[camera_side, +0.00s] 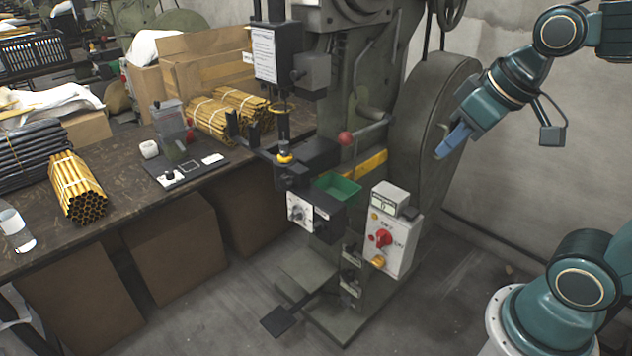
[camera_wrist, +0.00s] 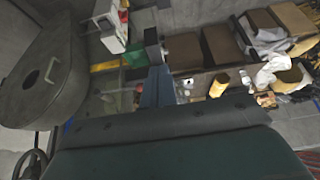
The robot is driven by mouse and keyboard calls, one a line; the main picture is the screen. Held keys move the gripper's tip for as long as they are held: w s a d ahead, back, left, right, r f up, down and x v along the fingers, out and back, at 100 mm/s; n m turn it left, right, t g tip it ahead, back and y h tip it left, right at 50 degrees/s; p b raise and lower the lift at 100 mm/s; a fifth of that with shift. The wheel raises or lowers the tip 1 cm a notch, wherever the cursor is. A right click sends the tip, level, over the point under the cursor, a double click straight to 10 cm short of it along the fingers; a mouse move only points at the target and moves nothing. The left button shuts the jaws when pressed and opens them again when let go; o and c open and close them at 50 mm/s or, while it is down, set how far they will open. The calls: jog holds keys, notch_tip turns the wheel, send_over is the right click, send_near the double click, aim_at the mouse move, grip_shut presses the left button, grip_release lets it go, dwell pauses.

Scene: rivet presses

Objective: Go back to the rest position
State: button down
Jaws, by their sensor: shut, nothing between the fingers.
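My gripper (camera_side: 446,147) shows in the side view at the upper right, its blue fingers pointing down and left. The fingers are together and empty. They are in the air in front of the press's large grey wheel guard (camera_side: 432,110), to the right of the rivet press (camera_side: 345,75). In the wrist view the blue fingers of my gripper (camera_wrist: 157,80) show at the middle, above the dark edge of the wrist. Whether they touch the guard cannot be told.
A control box (camera_side: 393,235) with a red knob and a green bin (camera_side: 337,187) are on the press. A wooden table (camera_side: 120,192) at the left holds bundles of yellow tubes (camera_side: 77,187). A foot pedal (camera_side: 279,320) lies on the floor.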

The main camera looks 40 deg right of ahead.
jog(key=s, duration=0.1)
jog(key=s+f, duration=0.1)
jog(key=s, duration=0.1)
jog(key=s+a, duration=0.1)
jog(key=s, duration=0.1)
jog(key=shift+s+f, duration=0.15)
jog(key=shift+s, duration=0.1)
dwell(0.8)
